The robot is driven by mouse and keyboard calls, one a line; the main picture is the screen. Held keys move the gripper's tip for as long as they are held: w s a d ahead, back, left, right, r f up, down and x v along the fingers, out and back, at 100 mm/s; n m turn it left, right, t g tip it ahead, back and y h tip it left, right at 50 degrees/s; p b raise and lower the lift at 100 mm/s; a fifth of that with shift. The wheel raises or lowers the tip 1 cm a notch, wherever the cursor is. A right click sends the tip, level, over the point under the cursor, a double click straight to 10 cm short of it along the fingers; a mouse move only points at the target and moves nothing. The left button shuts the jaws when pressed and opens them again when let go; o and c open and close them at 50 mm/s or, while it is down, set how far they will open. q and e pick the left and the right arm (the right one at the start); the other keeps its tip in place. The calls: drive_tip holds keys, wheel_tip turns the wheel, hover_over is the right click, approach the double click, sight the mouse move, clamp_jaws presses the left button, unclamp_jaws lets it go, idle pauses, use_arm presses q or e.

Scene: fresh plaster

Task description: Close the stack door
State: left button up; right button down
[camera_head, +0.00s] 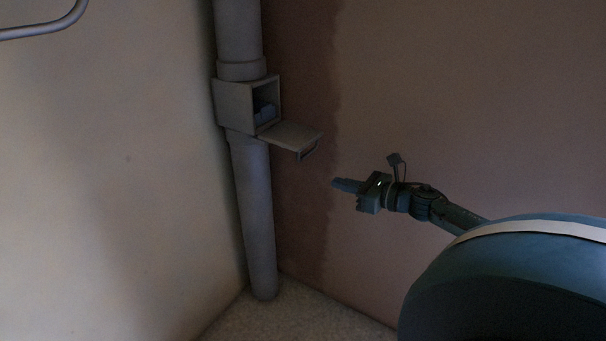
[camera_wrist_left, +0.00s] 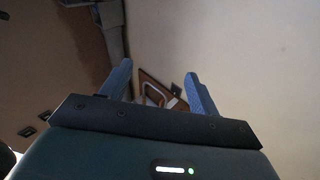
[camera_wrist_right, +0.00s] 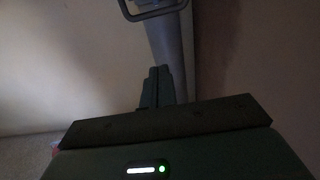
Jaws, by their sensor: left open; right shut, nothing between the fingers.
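The stack is a grey vertical pipe (camera_head: 252,200) in the room's corner with a square box (camera_head: 235,103) built into it. The box's front is open and something bluish lies inside. The stack door (camera_head: 290,136) is folded down, sticking out roughly level, with a bar handle (camera_head: 308,150) at its outer edge. My right gripper (camera_head: 338,184) is shut and empty, apart from the door, to its lower right. In the right wrist view the door's handle (camera_wrist_right: 150,12) shows at the top, beyond the closed fingers (camera_wrist_right: 157,86). My left gripper (camera_wrist_left: 158,85) is open and empty, seen only in its wrist view.
A grey rail (camera_head: 45,28) is at the upper left of the head view. Walls meet behind the pipe; a darker patch (camera_head: 300,220) runs down the right wall. The space between my right gripper and the door is clear.

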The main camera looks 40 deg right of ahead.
use_arm(q)
drive_tip(key=h+b, duration=0.1)
drive_tip(key=b, duration=0.2)
drive_tip(key=shift+d+r+t+b, duration=0.3)
drive_tip(key=shift+d+b, duration=0.05)
use_arm(e)
drive_tip(key=w+a+r, duration=0.2)
drive_tip(key=w+r, duration=0.1)
drive_tip(key=w, duration=0.5)
drive_tip(key=shift+w+a, duration=0.2)
